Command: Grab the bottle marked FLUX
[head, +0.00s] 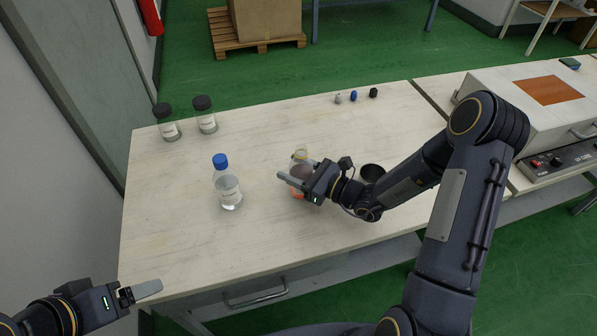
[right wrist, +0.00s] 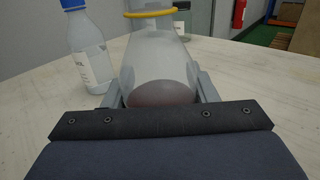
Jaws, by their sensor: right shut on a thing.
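Two black-capped jars (head: 168,125) (head: 205,118) stand at the table's back left. A dark cup (head: 371,173) is beside my right forearm. A machine (head: 545,105) stands at right. The table's (head: 160,240) front left is clear.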

